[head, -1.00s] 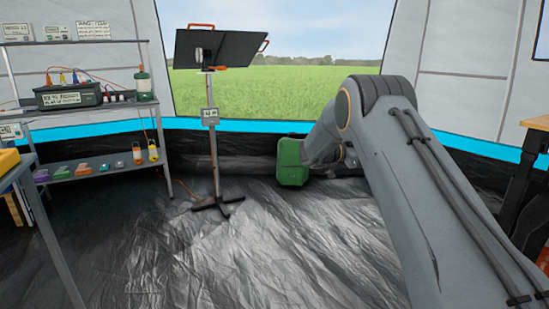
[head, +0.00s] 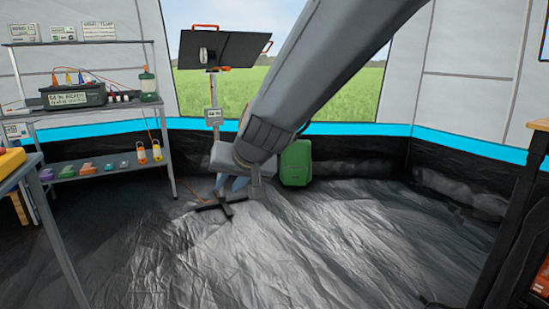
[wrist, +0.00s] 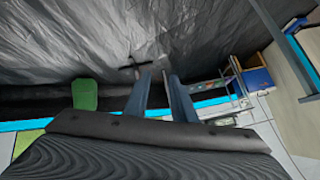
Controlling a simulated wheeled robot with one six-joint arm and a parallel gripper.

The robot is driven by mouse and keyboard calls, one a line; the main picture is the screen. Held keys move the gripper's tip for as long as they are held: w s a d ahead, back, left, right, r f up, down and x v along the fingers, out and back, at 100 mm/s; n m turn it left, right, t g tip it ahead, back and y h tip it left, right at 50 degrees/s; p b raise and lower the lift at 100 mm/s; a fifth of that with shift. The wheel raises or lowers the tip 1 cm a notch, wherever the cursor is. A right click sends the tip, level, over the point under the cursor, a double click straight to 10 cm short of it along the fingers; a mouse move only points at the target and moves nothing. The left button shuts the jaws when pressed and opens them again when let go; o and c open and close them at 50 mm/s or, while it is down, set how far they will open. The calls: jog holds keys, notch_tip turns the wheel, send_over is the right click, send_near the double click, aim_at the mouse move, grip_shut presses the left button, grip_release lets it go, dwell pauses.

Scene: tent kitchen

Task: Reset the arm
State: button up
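My arm reaches down from the top right of the head view. My gripper (head: 229,188) hangs near the middle, pointing down in front of the stand with the dark panel. In the wrist view its two blue-grey fingers (wrist: 157,76) are apart, with nothing between them. Part of the stand's pole is hidden behind my arm.
The dark panel (head: 222,50) on its stand has a black foot (head: 213,206) on the floor. A green container (head: 296,163) stands by the back wall. Metal shelves (head: 85,127) are at left, a table edge (head: 533,170) at right. The dark floor (head: 330,250) between is clear.

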jog(key=s+d+f+n+g+h, duration=0.1)
jog(key=s+d+f+g, duration=0.15)
jog(key=s, duration=0.75)
jog(key=s+d+f+n+g+h, duration=0.1)
jog(key=s+d+f+n+g, duration=0.2)
jog(key=s, duration=0.7)
jog(key=s+d+f+g+h, duration=0.1)
jog(key=s+d+f+g, duration=0.2)
jog(key=s, duration=0.7)
jog(key=d+r+m+h+p, duration=0.1)
jog(key=d+r+m+p, duration=0.2)
jog(key=d+r+p, duration=0.8)
jog(key=s+d+r+m+t+h+p, duration=0.1)
jog(key=d+r+m+p, duration=0.1)
jog(key=d+r+p, duration=0.8)
notch_tip(320, 180, up, 5)
jog(key=p, duration=1.2)
jog(key=shift+d+r+m+p, duration=0.15)
jog(key=shift+d+m+p, duration=0.2)
jog(key=shift+m+p, duration=0.05)
jog(key=shift+s+a, duration=0.1)
